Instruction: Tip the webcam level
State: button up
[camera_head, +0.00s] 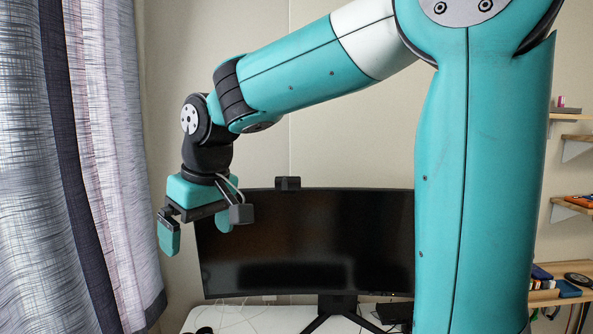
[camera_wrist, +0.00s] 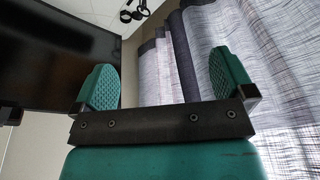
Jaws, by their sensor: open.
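The webcam (camera_head: 288,183) is a small dark block on the top edge of the black monitor (camera_head: 310,240), near its middle. Its tilt is too small to tell. In the wrist view, which appears upside down, a dark block that looks like the webcam (camera_wrist: 10,116) shows at the left edge, on the monitor's rim. My gripper (camera_head: 196,228) hangs at the monitor's upper left corner, left of the webcam and apart from it. Its two teal fingers are spread with nothing between them, as the wrist view (camera_wrist: 165,78) also shows.
Grey curtains (camera_head: 70,160) hang at the left, close to my gripper. A white desk (camera_head: 250,318) lies below the monitor, with cables on it. Wooden shelves (camera_head: 570,205) with small items are at the right. The wall above the webcam is clear.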

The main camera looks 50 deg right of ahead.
jog(key=w+d+r+m+h+p, duration=0.1)
jog(key=w+d+r+m, duration=0.2)
jog(key=d+r, duration=0.3)
jog(key=w+d+r+m+h+p, duration=0.1)
jog(key=w+d+r+m, duration=0.2)
jog(key=d, duration=0.5)
jog(key=m+h+p, duration=0.1)
jog(key=m+h, duration=0.1)
jog(key=m, duration=0.3)
send_near(288, 177)
jog(key=p+x, duration=0.1)
jog(key=x, duration=0.9)
jog(key=shift+f, duration=0.1)
